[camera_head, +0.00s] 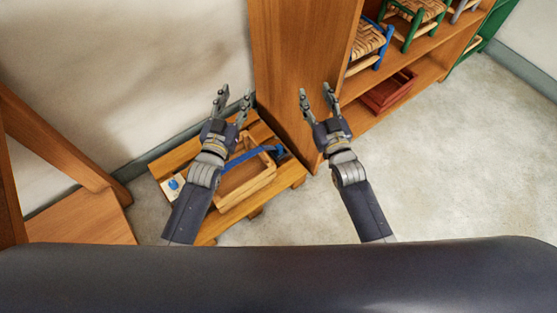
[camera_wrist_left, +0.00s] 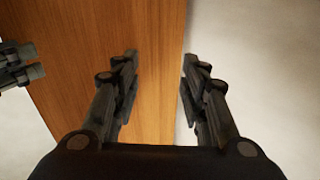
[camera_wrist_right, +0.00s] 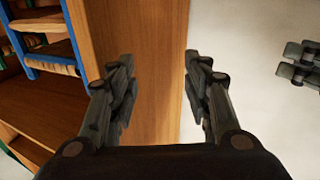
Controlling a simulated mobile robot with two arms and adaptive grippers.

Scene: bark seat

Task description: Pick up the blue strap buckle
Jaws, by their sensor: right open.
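A blue strap (camera_head: 250,158) lies across an open wooden box (camera_head: 247,187) on a low wooden bench. A blue piece that looks like its buckle (camera_head: 278,152) is at the strap's right end, by the box's far right corner. My left gripper (camera_head: 234,99) is open and empty, raised above and beyond the box; its forearm hides part of the strap and box. My right gripper (camera_head: 316,95) is open and empty, in front of the shelf unit's side panel. Neither gripper touches the strap. Both wrist views show spread fingers and no strap.
The slatted bench (camera_head: 205,232) stands against the wall, with a white card bearing a blue spot (camera_head: 173,184) at its left. A wooden shelf unit (camera_head: 300,60) on the right holds small woven chairs and a red crate (camera_head: 390,92). Floor (camera_head: 450,170) at right is clear.

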